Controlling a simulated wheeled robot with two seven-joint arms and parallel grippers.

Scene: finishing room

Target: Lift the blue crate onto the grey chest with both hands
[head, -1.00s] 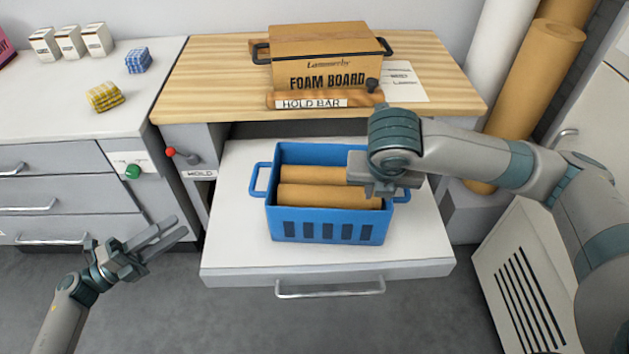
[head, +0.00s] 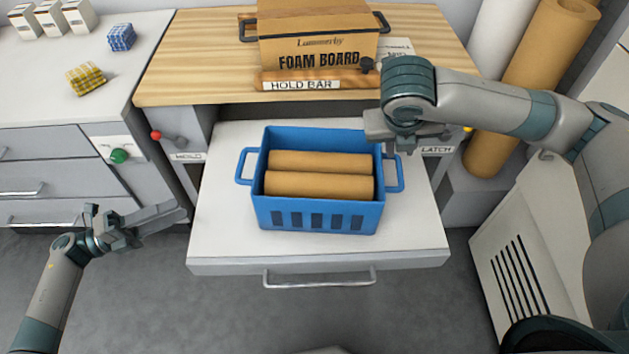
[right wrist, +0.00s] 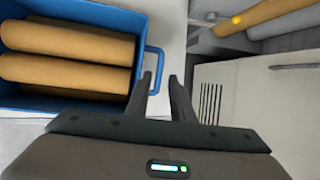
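The blue crate (head: 318,216) stands upright on a white pull-out shelf and holds brown rolls (head: 320,185). It has a loop handle at the left (head: 243,167) and one at the right (head: 395,175). My right gripper (head: 402,143) hangs above the right handle. In the right wrist view its fingers (right wrist: 160,80) are apart, near the handle (right wrist: 157,62), with nothing held. My left gripper (head: 180,214) is open and empty, left of the shelf and away from the crate. The grey chest (head: 48,168) with drawers and a white top appears to be the one at the left.
The white shelf (head: 222,238) sticks out below a wooden bench top (head: 200,60) bearing a foam board box (head: 320,40). Small packs (head: 86,79) lie on the chest's top, with free room around them. Tall rolls (head: 530,80) and a slotted white cabinet (head: 505,240) stand at the right.

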